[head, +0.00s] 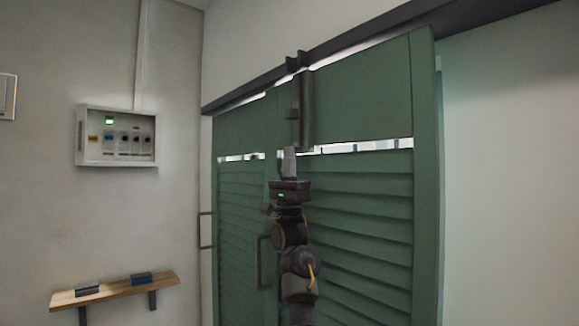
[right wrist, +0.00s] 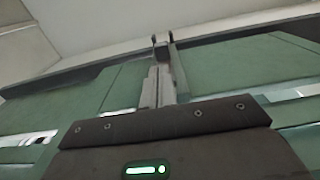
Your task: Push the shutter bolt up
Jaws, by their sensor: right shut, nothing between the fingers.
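The dark shutter bolt (head: 304,108) stands upright on the upper part of the green shutters, near where the two leaves meet. A small knob (head: 291,114) sticks out on its left side. A bracket (head: 297,61) sits on the dark top rail just above it. My right gripper (head: 289,153) points up, shut and empty, below the knob; contact cannot be told. In the right wrist view the fingers (right wrist: 152,86) stand beside the bolt (right wrist: 179,72), partly hiding its lower part. My left gripper is not in view.
The green louvred shutters (head: 360,215) hang under the dark rail (head: 390,30). A dark handle (head: 260,262) is left of my right arm. A breaker box (head: 117,137) and a wooden shelf (head: 113,291) with small items are on the left wall.

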